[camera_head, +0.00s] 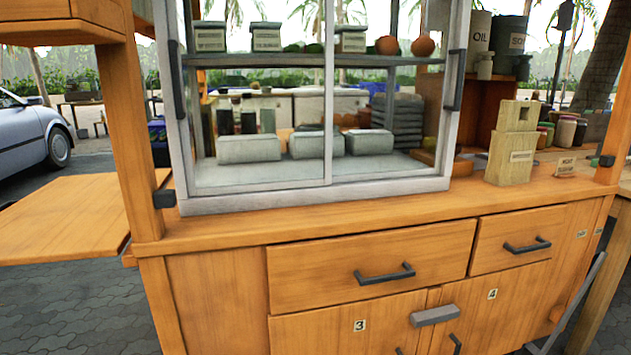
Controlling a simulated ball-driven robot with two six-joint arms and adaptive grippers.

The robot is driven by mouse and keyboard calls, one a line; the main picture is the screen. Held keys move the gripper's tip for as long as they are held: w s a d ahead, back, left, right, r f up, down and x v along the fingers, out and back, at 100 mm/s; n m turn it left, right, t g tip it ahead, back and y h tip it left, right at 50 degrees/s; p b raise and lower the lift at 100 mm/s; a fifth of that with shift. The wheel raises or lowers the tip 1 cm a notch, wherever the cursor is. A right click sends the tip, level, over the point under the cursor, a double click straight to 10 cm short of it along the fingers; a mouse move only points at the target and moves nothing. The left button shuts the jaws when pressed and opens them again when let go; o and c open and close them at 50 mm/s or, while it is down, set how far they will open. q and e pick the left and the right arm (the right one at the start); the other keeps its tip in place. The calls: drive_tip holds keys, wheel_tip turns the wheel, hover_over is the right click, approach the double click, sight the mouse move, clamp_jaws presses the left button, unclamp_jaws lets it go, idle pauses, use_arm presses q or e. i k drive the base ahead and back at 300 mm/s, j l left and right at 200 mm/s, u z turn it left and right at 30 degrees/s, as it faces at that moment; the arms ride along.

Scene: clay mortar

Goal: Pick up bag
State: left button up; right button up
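I see nothing that I can clearly tell to be a bag. Neither of my grippers is in view, and nothing visible is held.
A glass display case (320,185) with a grey frame stands on the wooden cart (215,235). Several jars (566,132) and a small sign (565,167) are at the right. Drawers (370,260) with dark handles face me. A side shelf (75,215) juts out left.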

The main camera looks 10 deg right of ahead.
sight(514, 143)
drive_tip(key=z, duration=1.3)
